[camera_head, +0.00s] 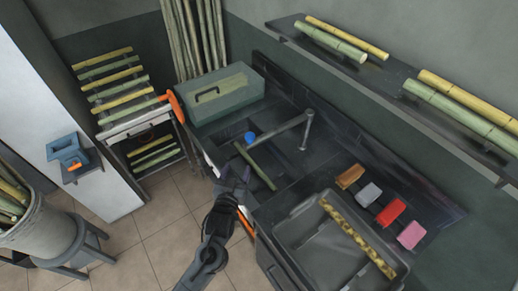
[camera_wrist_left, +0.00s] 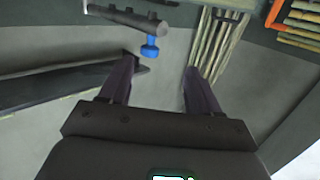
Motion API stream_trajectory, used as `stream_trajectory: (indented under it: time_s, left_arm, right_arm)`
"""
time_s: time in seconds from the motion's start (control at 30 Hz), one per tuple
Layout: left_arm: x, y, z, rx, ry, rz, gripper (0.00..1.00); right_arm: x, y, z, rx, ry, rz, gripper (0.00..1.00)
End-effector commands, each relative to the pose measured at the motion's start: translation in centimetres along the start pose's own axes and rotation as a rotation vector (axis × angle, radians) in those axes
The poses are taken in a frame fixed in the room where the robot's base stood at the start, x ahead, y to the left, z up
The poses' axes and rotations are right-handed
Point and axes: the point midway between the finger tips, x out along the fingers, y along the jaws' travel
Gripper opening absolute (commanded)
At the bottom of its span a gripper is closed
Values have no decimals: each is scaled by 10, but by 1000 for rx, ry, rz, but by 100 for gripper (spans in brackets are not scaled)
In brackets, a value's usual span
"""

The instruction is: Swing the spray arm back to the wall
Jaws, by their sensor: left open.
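The spray arm (camera_head: 280,130) is a grey bar on a post at the back of the dark sink counter. It reaches out to the left over the sink, away from the wall, and ends in a blue nozzle (camera_head: 250,137). In the left wrist view the spray arm (camera_wrist_left: 128,18) and its blue nozzle (camera_wrist_left: 150,48) are beyond my fingertips, near the top. My left gripper (camera_head: 231,178) is at the front edge of the sink, apart from the spray arm and empty. Its two dark fingers (camera_wrist_left: 158,75) are spread. My right gripper is not in view.
A green cane (camera_head: 260,168) lies in the sink near the nozzle. A green-grey box (camera_head: 222,100) stands left of the sink. A grey bin (camera_head: 300,235) and several coloured blocks are at the right. A wall shelf (camera_head: 390,82) with canes runs above the counter.

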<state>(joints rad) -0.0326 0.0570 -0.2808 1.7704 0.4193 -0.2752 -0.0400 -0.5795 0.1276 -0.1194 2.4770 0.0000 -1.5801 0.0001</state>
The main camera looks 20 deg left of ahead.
Motion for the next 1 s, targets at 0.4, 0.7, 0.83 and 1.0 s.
stream_trajectory:
  time_s: [0.4,0.7,0.83,1.0]
  left_arm:
    - [42,14,-24,-19,118,11,62]
    - [82,14,-31,-18,120,11,62]
    - [104,14,-33,-18,118,11,62]
    - [126,14,-36,-19,119,11,62]
  right_arm:
    - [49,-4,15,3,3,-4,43]
    - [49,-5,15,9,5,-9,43]
    - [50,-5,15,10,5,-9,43]
    - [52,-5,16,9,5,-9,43]
